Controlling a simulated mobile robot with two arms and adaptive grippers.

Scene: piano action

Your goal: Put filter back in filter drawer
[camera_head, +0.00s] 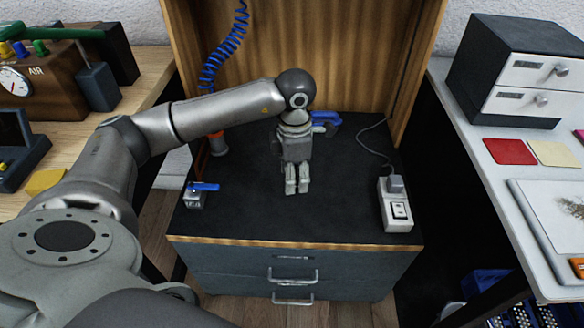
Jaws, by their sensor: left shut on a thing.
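My left gripper (297,187) is over the middle of the black-topped cabinet (340,222), pointing down. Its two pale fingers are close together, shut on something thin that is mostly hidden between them. I cannot make out whether this is the filter, and no filter is plain to see elsewhere. The cabinet has two grey drawers with metal handles, an upper one (240,262) and a lower one (240,287); both look shut. A dark box (500,58) at the right has two white-fronted drawers, also shut. No readable label shows which is the filter drawer. My right gripper is not in view.
A blue-handled valve (203,187) is at the cabinet top's left, and a white socket block (396,206) with a cable is at its right. A blue tool (327,118) lies behind my gripper. A coiled blue hose (222,45) hangs against the wooden back panel. The front centre is clear.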

